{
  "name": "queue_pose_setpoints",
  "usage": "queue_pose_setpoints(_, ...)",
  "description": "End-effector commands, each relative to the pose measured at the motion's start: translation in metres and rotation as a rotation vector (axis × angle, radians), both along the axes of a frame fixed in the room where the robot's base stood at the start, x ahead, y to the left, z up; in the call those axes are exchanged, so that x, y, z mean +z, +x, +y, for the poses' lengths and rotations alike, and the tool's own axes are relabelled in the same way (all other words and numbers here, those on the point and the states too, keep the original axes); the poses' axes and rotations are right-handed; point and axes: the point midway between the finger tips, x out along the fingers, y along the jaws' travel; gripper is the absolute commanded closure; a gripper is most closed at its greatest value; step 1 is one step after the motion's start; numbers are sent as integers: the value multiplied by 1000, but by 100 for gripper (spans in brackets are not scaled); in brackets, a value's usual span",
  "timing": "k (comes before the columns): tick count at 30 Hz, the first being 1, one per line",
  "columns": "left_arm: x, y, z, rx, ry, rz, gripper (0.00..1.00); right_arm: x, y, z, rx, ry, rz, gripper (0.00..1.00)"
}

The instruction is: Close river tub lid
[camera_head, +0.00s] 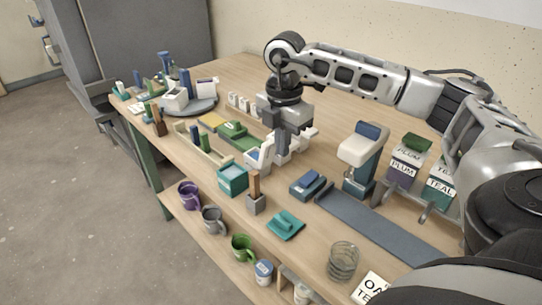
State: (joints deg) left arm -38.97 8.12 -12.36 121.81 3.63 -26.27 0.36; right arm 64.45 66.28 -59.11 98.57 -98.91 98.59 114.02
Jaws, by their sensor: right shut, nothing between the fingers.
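A small teal tub (232,181) stands near the front edge of the wooden table, left of centre, its top open. A white panel with a blue part (258,157) stands tilted just behind and right of it; I cannot tell whether this is its lid. No name is readable on the tub, so I cannot confirm that it is the river tub. My right gripper (283,154) points down, shut and empty, just right of the white panel; whether they touch is unclear. My left gripper is out of view.
A brush in a grey block (256,196), a teal pad (285,224) and a blue block (307,184) lie nearby. A white and blue stand (362,156) and PLUM and TEAL containers are at right. Several mugs sit on the lower shelf.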

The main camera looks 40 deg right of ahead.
Motion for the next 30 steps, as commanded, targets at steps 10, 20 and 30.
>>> queue_pose_setpoints(10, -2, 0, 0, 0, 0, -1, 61, -6, 5, 1, 0, 2, -1, 100)
queue_pose_setpoints(20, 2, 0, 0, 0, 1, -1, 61, -5, 19, 1, 0, 1, -2, 100)
queue_pose_setpoints(30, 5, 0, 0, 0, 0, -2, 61, -5, 32, 3, 1, 1, -1, 100)
